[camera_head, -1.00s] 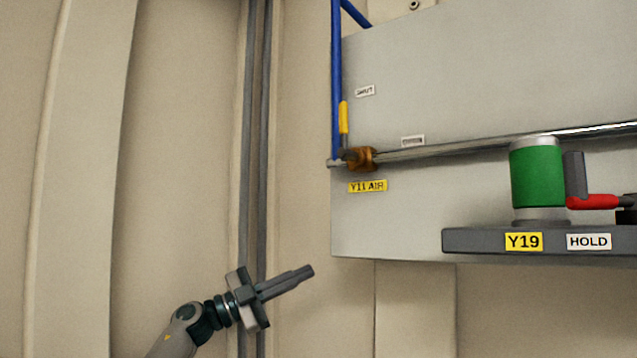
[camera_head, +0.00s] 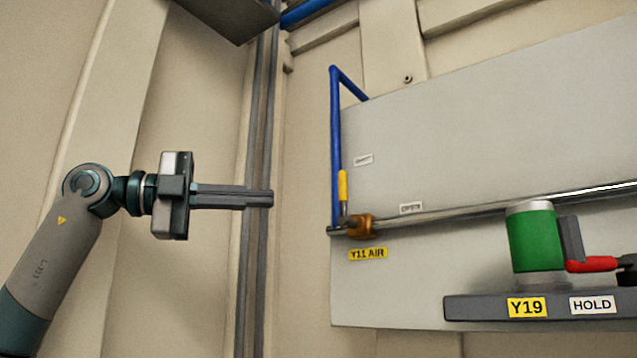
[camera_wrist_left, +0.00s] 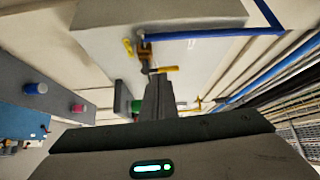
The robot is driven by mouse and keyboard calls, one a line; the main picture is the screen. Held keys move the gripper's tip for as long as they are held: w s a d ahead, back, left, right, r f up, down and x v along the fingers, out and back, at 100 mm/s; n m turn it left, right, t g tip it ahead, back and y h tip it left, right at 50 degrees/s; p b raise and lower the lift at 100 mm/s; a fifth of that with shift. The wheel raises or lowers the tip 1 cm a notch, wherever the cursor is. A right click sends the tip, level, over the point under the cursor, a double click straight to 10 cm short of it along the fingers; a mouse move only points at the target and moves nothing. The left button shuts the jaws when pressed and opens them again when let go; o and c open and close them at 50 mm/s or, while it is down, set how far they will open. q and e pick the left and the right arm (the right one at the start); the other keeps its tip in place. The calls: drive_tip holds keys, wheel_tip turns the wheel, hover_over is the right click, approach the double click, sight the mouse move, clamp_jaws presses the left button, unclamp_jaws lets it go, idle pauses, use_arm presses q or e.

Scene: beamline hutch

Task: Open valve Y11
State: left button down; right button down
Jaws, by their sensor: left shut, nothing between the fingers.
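Valve Y11 is a brass body (camera_head: 360,227) on a thin metal pipe on the grey panel, above the yellow label "Y11 AIR" (camera_head: 367,253). Its yellow handle (camera_head: 343,187) stands upright, its upper end near a small white tag (camera_head: 363,160) that appears to read SHUT. Another white tag (camera_head: 411,208) lies to the right, apparently OPEN. In the left wrist view the handle (camera_wrist_left: 168,69) shows beyond the fingers. My left gripper (camera_head: 272,198) is shut and empty, pointing right, left of the valve in the picture and apart from it.
A blue pipe (camera_head: 335,140) rises just left of the handle. At right, a green cylinder (camera_head: 536,243) with a red handle (camera_head: 590,265) stands on a grey shelf (camera_head: 475,306) labelled Y19 and HOLD. A dark box edge (camera_head: 228,15) hangs at the top.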

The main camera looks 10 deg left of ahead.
sight(340, 182)
use_arm(q)
drive_tip(key=s+a+r+t+y, duration=0.1)
drive_tip(key=s+r, duration=0.2)
drive_tip(key=s, duration=0.2)
drive_tip(key=shift+s+a, duration=0.2)
drive_tip(key=shift+a, duration=0.05)
use_arm(e)
drive_tip(key=shift+w+a, duration=0.15)
drive_tip(key=shift+w, duration=0.25)
use_arm(q)
drive_tip(key=shift+w+d, duration=0.1)
drive_tip(key=shift+d, duration=0.05)
use_arm(e)
drive_tip(key=shift+s, duration=0.2)
